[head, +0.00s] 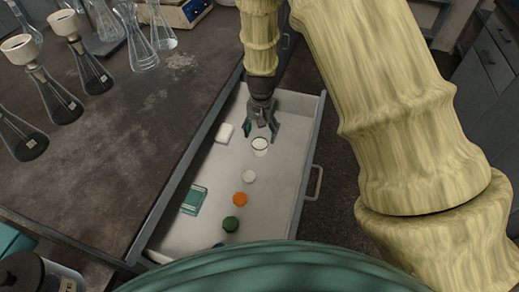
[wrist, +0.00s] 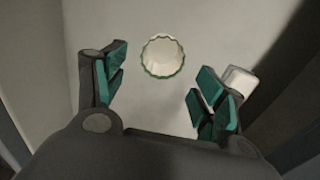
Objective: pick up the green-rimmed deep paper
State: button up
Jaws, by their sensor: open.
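The green-rimmed deep paper (wrist: 162,57) is a small white fluted cup with a thin green rim. In the wrist view it lies just ahead of my gripper's fingertips, between their lines, and looks untouched. In the head view the deep paper (head: 260,146) stands in the open drawer, right under the gripper. My gripper (head: 261,133) is open and empty above it, pointing down. In the wrist view my gripper (wrist: 157,88) shows its teal finger pads spread wide. How far the fingertips are above the paper is hard to tell.
The open drawer (head: 272,215) also holds a white block (head: 224,133), a white disc (head: 249,176), an orange lid (head: 240,199), a green lid (head: 230,224) and a teal box (head: 194,200). Drawer walls are close on both sides. Flasks (head: 92,75) stand on the bench (head: 110,150) at left.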

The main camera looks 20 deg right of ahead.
aim_at(260, 144)
jog(key=shift+s+a+f, duration=0.1)
jog(key=shift+f, duration=1.5)
jog(key=shift+a+f, duration=0.1)
jog(key=shift+f, duration=1.5)
jog(key=c, duration=0.8)
